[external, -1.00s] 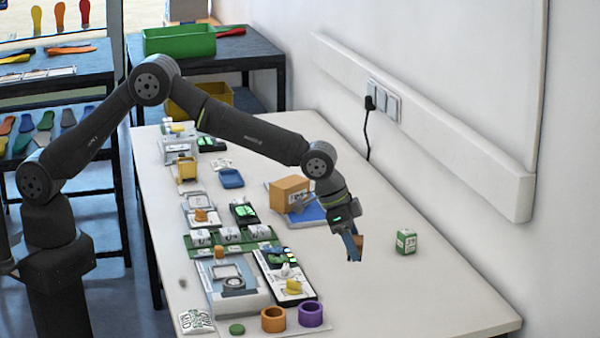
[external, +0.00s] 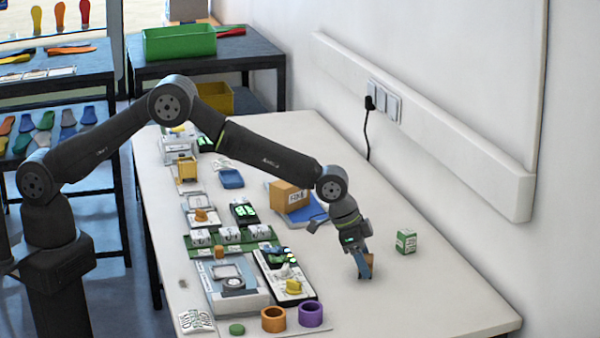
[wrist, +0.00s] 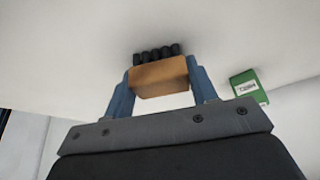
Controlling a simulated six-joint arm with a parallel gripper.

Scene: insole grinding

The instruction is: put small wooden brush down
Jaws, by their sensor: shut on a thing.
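The small wooden brush (wrist: 158,77) is a tan block with a row of dark bristle tufts along one side. My gripper (wrist: 160,82) is shut on it, with one blue finger at each end of the block in the wrist view. In the external view, my gripper (external: 364,266) points down over the right part of the white table, close to its surface. The brush (external: 370,259) shows there only as a small brown patch, partly hidden by the fingers. I cannot tell whether the brush touches the table.
A green and white box (external: 406,241) stands to the right of my gripper. A cardboard box (external: 289,195) sits on a blue pad at the back left. An orange ring (external: 273,319) and a purple ring (external: 311,314) lie at the front left. The table (external: 430,295) in front is clear.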

